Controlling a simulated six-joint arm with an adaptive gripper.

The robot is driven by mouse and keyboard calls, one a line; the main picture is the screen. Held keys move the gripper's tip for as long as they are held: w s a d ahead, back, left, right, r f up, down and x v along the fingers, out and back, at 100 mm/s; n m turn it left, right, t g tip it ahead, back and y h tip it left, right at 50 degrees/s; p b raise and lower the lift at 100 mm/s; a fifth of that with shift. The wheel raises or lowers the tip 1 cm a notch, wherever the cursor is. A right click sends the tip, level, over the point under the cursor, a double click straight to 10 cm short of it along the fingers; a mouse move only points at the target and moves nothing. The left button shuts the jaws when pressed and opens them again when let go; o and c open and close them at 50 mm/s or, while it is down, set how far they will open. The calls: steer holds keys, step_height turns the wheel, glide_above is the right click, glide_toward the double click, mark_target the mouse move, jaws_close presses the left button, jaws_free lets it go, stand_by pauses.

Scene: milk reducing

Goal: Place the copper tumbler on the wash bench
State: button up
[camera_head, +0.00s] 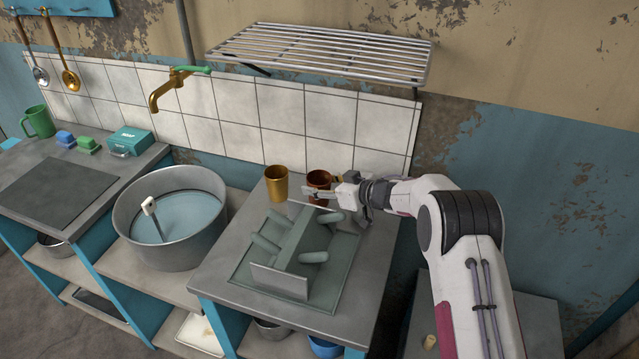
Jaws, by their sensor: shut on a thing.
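The copper tumbler (319,182) is upright at the back of the right-hand metal bench (225,275), near the tiled wall. My gripper (322,186) reaches in from the right and is shut on it, with the fingers hiding part of its side. I cannot tell whether its base touches the bench top. A brass-coloured tumbler (276,183) stands just left of it, apart from it. The left-hand bench (110,162) holds soap and sponges. No label shows which bench is the wash bench.
A grey-green drying rack (335,285) with pegs fills the right bench's front. A large water basin (128,235) stands between the benches, below a brass tap (165,92). A slatted shelf (320,50) hangs above. A green mug (40,121) and teal soap box (130,142) stand left.

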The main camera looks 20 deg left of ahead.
steer(key=shift+f, duration=0.3)
steer(key=o, duration=1.1)
steer(key=shift+d+r, duration=0.15)
steer(key=shift+r, duration=0.5)
steer(key=v, duration=1.1)
steer(key=shift+s+d+r, duration=0.1)
steer(key=shift+s+d, duration=0.15)
steer(key=shift+d, duration=0.05)
